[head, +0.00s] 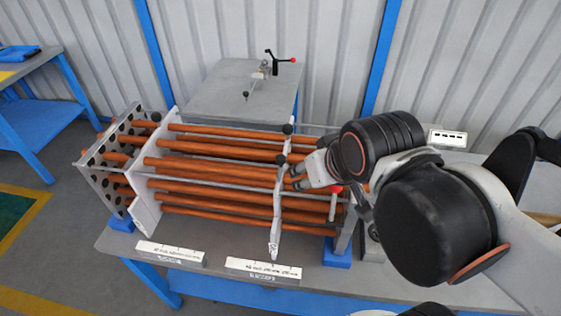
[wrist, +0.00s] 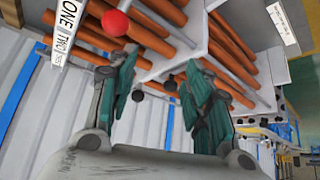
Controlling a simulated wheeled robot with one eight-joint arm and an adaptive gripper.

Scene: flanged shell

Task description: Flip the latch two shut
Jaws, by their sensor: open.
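A red ball knob (head: 336,189) on a short lever shows just below my gripper in the head view, near the right end of the tube bundle. In the wrist view a red knob (wrist: 115,22) is at the top, beside the left finger and apart from it. A white strip (wrist: 65,30) marked "ONE" and "TWO" is next to it. I cannot tell which latch this knob belongs to. My gripper (head: 298,178) is open, by the upright plate; its green-padded fingers (wrist: 162,92) are spread in the wrist view with nothing clearly held. The latch's base is hidden.
Orange tubes (head: 215,172) run through a white plate (head: 146,175) and a thin upright plate (head: 277,210). Black knobs (head: 287,128) top the thin plate. Labelled blocks (head: 263,268) lie along the bench front.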

